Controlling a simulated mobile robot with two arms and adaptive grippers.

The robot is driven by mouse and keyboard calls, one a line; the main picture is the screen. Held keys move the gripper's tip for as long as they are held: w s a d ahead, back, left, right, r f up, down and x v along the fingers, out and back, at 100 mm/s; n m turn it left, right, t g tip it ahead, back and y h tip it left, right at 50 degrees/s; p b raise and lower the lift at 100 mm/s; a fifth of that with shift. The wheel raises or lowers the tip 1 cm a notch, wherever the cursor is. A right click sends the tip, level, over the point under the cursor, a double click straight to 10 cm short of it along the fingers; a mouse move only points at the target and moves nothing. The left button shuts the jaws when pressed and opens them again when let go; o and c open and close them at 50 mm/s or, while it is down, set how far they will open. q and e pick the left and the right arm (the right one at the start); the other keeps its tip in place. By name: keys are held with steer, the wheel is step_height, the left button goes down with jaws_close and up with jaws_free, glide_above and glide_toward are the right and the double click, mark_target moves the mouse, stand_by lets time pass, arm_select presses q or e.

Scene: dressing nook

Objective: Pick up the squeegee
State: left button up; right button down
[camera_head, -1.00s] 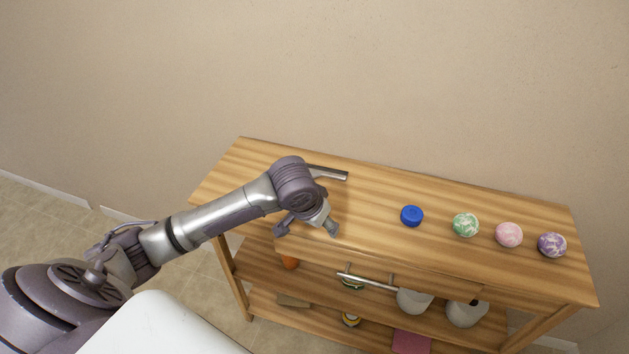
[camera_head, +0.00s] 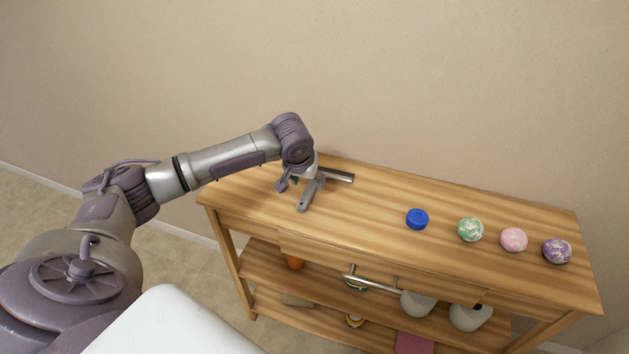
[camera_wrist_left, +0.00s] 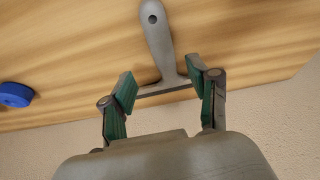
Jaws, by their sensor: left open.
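The squeegee (camera_head: 310,194) lies on the wooden tabletop (camera_head: 370,215), near the back edge on the left half. It has a grey handle with a hole at its end and a dark crossbar. In the left wrist view the squeegee (camera_wrist_left: 158,38) has its handle pointing away and its crossbar near the fingers. My left gripper (camera_wrist_left: 163,88) is open, with its green finger pads on either side of the neck and crossbar. In the head view my left gripper (camera_head: 297,184) is over the squeegee and partly hides it. My right gripper is out of view.
A blue round object (camera_head: 417,219) sits right of the squeegee; it also shows in the left wrist view (camera_wrist_left: 16,94). Green (camera_head: 470,230), pink (camera_head: 513,239) and purple (camera_head: 557,251) balls stand farther right. Lower shelves hold several items. A wall (camera_head: 420,90) rises behind.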

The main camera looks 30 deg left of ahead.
mark_target(310, 187)
arm_select(q)
steer(key=x, duration=0.2)
steer(key=p+x, duration=0.1)
steer(key=x, duration=0.2)
steer(key=shift+w+a+f, duration=0.2)
steer(key=shift+w+a, duration=0.2)
jaws_close()
